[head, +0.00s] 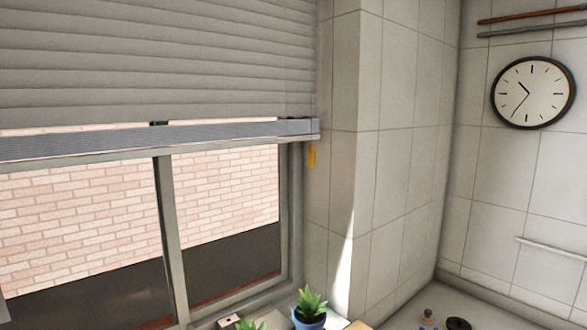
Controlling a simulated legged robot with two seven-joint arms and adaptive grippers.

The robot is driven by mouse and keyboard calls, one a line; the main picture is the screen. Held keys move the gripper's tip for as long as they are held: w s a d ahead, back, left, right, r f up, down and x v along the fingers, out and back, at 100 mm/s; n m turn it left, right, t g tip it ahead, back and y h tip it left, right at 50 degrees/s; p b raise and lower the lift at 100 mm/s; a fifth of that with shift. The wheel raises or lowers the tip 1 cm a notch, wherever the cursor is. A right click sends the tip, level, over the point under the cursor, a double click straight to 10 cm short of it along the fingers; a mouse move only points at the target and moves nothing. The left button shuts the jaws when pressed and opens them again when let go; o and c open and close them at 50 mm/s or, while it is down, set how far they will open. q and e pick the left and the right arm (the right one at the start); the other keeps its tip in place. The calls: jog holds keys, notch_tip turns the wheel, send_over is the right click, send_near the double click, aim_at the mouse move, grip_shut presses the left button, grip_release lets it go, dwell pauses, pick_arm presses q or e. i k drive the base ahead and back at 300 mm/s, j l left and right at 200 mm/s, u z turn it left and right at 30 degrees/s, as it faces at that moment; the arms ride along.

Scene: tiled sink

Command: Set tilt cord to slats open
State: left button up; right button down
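A grey slatted blind (170,60) covers the upper part of the window, and its slats look closed, overlapping flat. Its bottom rail (200,137) hangs a little above mid-window, with brick wall showing below it. A small yellow-orange tag or pull (311,156) hangs at the right end of the rail, beside the window frame. It may be the end of the tilt cord; no cord line is clear above it. Neither of my grippers is in the head view.
A potted plant (309,307) in a blue pot stands below the window, with a second plant (248,324) partly cut off beside it. A round clock (533,92) hangs on the tiled wall at right. Small items (427,316) sit at the lower right. The space before the blind is clear.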

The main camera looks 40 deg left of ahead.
aim_at(311, 152)
jog(key=u, duration=1.05)
